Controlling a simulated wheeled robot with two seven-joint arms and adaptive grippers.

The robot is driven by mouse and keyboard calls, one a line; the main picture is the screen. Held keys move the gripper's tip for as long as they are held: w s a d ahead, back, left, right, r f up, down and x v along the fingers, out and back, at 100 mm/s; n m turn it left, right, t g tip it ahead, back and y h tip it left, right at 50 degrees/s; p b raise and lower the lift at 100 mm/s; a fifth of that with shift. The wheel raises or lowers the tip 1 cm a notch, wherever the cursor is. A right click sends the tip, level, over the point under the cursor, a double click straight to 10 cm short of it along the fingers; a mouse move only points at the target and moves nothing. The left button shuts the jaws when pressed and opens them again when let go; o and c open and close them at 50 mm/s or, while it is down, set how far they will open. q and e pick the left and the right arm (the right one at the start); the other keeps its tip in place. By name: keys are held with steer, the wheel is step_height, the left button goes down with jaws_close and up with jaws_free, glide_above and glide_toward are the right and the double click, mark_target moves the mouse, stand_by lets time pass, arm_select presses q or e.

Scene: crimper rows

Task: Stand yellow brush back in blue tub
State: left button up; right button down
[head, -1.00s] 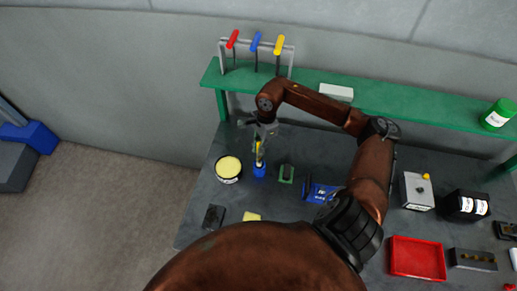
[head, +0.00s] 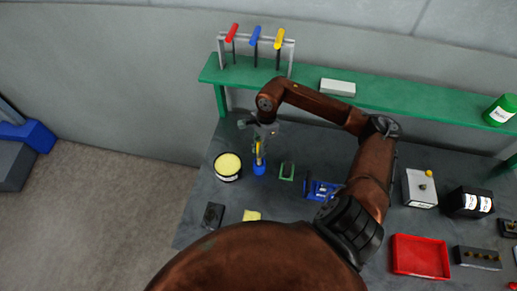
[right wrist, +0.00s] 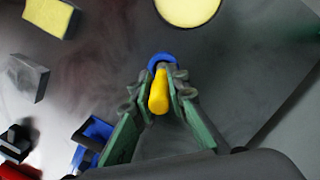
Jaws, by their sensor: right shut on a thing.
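The yellow brush (head: 258,158) is upright in my right gripper (head: 262,142), directly over the blue tub (head: 260,169) in the head view. The brush's lower end meets the tub's mouth; how deep it reaches cannot be told. In the right wrist view the yellow handle (right wrist: 159,93) lies between the green-padded fingers of the right gripper (right wrist: 162,85), which is shut on it. The blue tub's rim (right wrist: 160,59) shows behind the handle, partly hidden by it and the fingers. My left gripper is not in view.
A round tin with a pale yellow top (head: 228,166) stands just left of the tub. A green holder (head: 286,171) and a blue rack (head: 320,190) are to the right. A yellow sponge (head: 251,215) and a dark block (head: 213,215) lie nearer. The green shelf (head: 400,102) runs behind.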

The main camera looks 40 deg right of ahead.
mark_target(258, 161)
steer(key=shift+f+b, duration=1.45)
steer(key=shift+f, duration=0.25)
steer(key=c, duration=1.8)
jaws_free()
steer(key=shift+r, duration=0.1)
step_height(258, 161, up, 12)
steer(key=d, duration=0.2)
steer(key=shift+s, duration=0.1)
